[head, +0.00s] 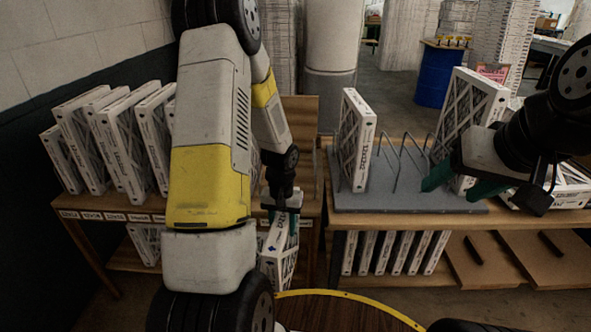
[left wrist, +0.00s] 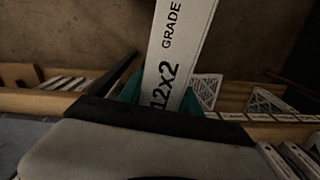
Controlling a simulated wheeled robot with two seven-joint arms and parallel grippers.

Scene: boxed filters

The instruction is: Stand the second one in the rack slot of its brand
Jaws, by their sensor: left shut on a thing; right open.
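My left gripper (head: 282,205) is shut on a white boxed filter (head: 278,250), which hangs below it in front of the gap between the shelves. In the left wrist view the held filter (left wrist: 178,50) shows a white edge printed "GRADE" and "12x2", between green fingers. The grey rack (head: 400,200) with wire dividers stands on the right-hand bench. One filter (head: 356,140) stands upright at its left end. Another filter (head: 468,105) stands at its right end. The held filter's brand is unreadable.
Several filters (head: 122,145) lean in a row on the labelled left shelf (head: 130,208). More stand on the lower shelf (head: 395,252) under the rack. The rack's middle slots are empty. A blue drum (head: 436,75) stands behind. My left arm hides part of the left shelf.

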